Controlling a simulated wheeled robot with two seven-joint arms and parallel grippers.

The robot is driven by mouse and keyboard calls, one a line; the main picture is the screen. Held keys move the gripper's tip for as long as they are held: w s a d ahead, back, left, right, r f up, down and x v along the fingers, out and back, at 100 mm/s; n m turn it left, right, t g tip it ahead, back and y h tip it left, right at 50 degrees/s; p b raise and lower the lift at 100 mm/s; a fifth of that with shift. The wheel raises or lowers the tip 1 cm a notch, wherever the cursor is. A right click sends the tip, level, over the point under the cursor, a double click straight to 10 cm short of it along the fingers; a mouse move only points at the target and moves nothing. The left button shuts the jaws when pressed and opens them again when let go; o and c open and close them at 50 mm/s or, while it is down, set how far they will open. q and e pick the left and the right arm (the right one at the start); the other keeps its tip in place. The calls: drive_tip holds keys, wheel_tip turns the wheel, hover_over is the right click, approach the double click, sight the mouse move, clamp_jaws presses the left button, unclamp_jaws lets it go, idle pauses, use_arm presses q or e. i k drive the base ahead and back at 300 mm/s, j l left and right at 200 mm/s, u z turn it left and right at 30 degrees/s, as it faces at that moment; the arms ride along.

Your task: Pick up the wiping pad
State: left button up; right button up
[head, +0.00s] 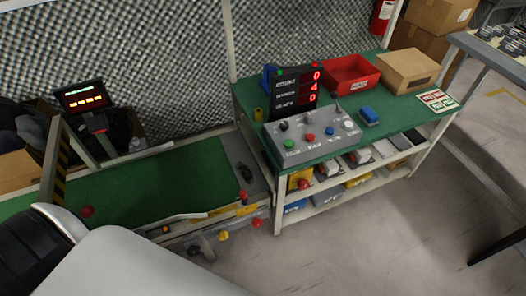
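A small blue block (369,116), which looks like the wiping pad, lies on the green-topped workbench (330,170). It is just right of the grey control box (312,137) and in front of the red bin. Nothing is touching it from above. Part of my own arm or body fills the lower left corner. Neither of my grippers shows in the head view.
A red bin (349,76) and a cardboard box (407,71) stand at the bench's back. A display (297,93) stands behind the control box. A green conveyor (150,190) lies at left. Open floor (400,230) is in front of the bench.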

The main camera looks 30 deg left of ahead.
sight(368, 117)
drive_tip(key=i+l+u, duration=0.15)
drive_tip(key=u, duration=0.3)
drive_tip(key=i+l+u, duration=0.1)
drive_tip(key=u, duration=0.35)
drive_tip(key=i+l+u, duration=0.1)
drive_tip(key=l+u, duration=0.5)
drive_tip(key=u, duration=0.3)
